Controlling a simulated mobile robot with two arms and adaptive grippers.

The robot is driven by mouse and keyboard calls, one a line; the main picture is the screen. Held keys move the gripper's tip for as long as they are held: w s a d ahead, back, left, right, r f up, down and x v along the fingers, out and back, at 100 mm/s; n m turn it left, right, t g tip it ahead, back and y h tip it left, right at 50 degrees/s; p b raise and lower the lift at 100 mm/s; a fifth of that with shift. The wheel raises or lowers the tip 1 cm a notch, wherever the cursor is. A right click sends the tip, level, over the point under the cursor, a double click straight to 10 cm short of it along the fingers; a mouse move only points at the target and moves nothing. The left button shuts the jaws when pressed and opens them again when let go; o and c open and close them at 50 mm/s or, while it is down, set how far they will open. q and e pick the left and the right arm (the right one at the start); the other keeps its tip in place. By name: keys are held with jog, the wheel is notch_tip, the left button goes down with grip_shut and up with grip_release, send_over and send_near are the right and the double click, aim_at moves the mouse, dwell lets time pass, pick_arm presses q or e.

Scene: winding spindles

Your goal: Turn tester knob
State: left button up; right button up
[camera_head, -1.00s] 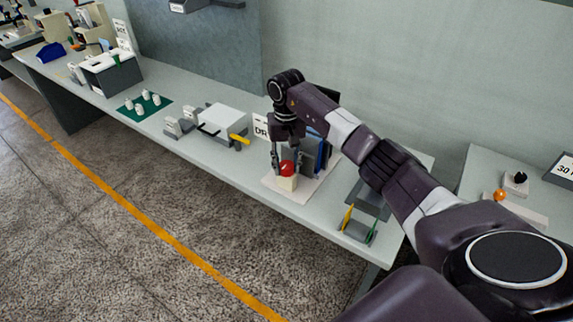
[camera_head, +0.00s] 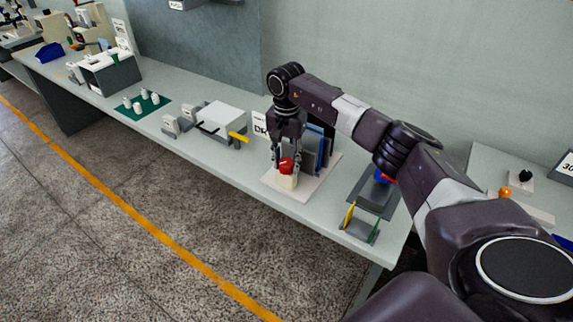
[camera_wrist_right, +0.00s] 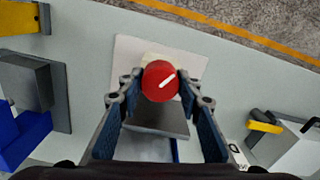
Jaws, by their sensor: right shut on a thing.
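The red tester knob (camera_head: 287,165) sits on a small cream block (camera_head: 286,183) on a pale base plate. In the right wrist view the knob (camera_wrist_right: 160,82) carries a white pointer line slanting up to the right. My right gripper (camera_head: 285,161) points down from above and is shut on the knob, with one finger at each side; the fingertips also show in the right wrist view (camera_wrist_right: 160,88). A grey block (camera_wrist_right: 158,118) stands just behind the knob. My left gripper is in neither view now.
Blue and dark upright panels (camera_head: 318,148) stand close behind the gripper. A white-topped device with a yellow handle (camera_head: 237,137) lies to the left. A stand with yellow and green parts (camera_head: 360,225) is at the right, under my arm.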

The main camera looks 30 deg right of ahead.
jog(key=m, duration=0.5)
jog(key=shift+m+b, duration=0.3)
jog(key=m, duration=1.2)
jog(key=shift+m+p, duration=0.3)
jog(key=m+p, duration=0.1)
jog(key=m, duration=0.5)
jog(key=shift+r, duration=0.1)
jog(key=m+p, duration=0.1)
jog(key=m, duration=0.5)
jog(key=shift+m, duration=0.4)
jog(key=m+p, duration=0.2)
jog(key=m, duration=0.3)
jog(key=m+p, duration=0.2)
jog(key=m, duration=0.3)
jog(key=shift+r+m, duration=0.1)
jog(key=shift+m, duration=0.3)
jog(key=m+p, duration=0.2)
jog(key=m, duration=0.3)
jog(key=shift+p, duration=0.35)
jog(key=shift+m, duration=0.3)
